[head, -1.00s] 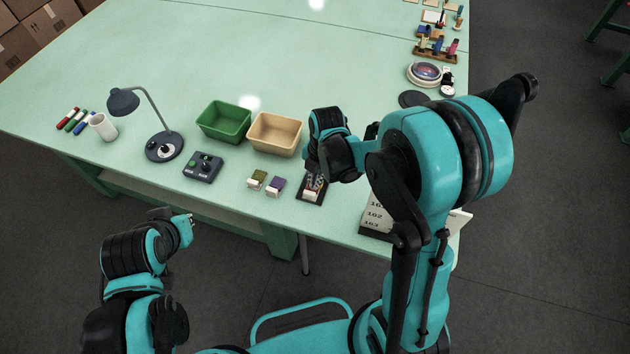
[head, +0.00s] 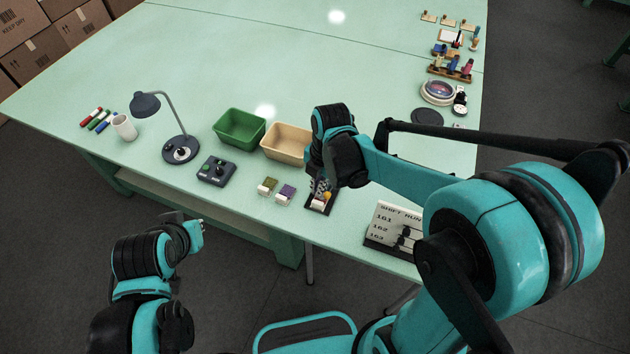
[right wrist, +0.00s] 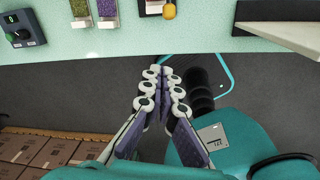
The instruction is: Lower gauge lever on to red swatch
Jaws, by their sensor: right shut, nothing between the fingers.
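The gauge (head: 318,206) has a dark base and stands near the table's front edge. An orange-yellow knob (head: 327,196) shows on it, and the knob also shows at the top of the right wrist view (right wrist: 169,12). My right gripper (head: 320,186) is shut and empty, close to the gauge in the head view and partly covering it. Its closed fingertips (right wrist: 160,72) are apart from the knob in the wrist view. I cannot make out a red swatch. My left gripper (head: 197,228) is in front of the table, its fingers unclear.
An olive swatch (head: 267,184) and a purple swatch (head: 287,191) lie left of the gauge. Behind are a green bin (head: 240,126) and a tan bin (head: 286,143). A control box (head: 216,172) and lamp (head: 180,150) stand left. A number board (head: 384,222) stands right.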

